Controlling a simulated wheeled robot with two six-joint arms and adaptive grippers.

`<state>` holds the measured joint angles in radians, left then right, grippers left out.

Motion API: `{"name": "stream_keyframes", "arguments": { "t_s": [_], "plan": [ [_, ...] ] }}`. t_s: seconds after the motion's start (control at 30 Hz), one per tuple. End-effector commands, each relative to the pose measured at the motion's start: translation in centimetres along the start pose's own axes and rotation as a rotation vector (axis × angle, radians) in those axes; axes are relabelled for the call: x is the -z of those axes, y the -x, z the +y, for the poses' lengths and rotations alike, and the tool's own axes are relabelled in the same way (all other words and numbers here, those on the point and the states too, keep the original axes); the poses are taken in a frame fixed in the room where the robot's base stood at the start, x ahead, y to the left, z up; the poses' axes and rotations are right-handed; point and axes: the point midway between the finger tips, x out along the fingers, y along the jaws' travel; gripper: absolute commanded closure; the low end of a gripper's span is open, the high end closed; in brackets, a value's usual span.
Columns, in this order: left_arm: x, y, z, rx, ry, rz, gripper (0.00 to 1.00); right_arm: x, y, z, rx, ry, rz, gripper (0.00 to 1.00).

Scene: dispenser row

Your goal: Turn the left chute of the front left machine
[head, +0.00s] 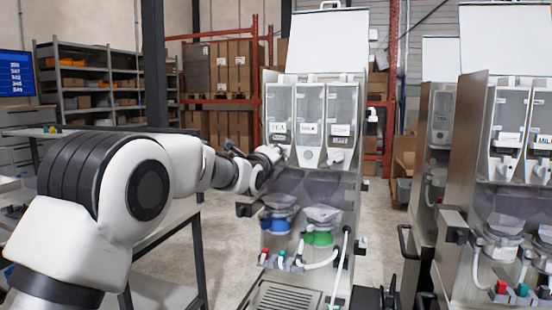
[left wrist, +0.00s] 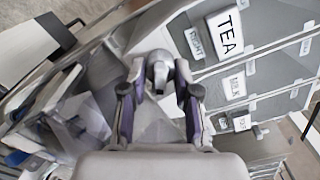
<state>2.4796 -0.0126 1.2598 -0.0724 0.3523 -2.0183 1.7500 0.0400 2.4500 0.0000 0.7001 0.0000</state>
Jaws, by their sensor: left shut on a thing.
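The front left machine (head: 312,190) stands in the middle of the head view with three clear-fronted hoppers side by side. The left chute (head: 279,131) is under the hopper labelled TEA; the middle one reads MILK. My left gripper (head: 276,153) is at the bottom of the TEA hopper, hiding its outlet. In the left wrist view my left gripper (left wrist: 158,76) has its two fingers on either side of a grey spout (left wrist: 157,66), shut on it. The TEA label (left wrist: 226,32) shows to the upper right there. My right gripper is not in view.
Below the hoppers are a blue-rimmed cup (head: 277,225), a green-rimmed cup (head: 319,238), white hoses and a drip grate (head: 285,299). Another machine (head: 500,180) stands close on the right. A table (head: 165,240) is at left, under my arm.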

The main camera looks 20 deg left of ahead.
Motion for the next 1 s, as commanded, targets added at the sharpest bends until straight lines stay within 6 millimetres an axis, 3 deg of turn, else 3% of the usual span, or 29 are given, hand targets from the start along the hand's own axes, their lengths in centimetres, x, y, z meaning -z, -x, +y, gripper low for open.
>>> {"name": "stream_keyframes", "arguments": {
  "t_s": [0.2,0.23,0.53,0.67,1.0],
  "plan": [
    [0.1,0.0,0.1,-0.003,0.001,0.001,1.0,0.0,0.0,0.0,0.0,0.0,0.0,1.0],
    [0.1,0.0,0.1,-0.003,0.001,0.001,0.63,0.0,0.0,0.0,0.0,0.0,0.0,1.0],
    [0.0,0.1,0.0,-0.001,0.002,0.001,0.62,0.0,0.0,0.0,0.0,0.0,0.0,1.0],
    [0.0,1.0,0.0,-0.001,0.002,0.001,0.62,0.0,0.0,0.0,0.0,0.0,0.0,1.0],
    [0.0,9.0,0.1,-0.002,0.002,0.001,0.62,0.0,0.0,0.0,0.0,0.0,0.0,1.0]
  ]
}}
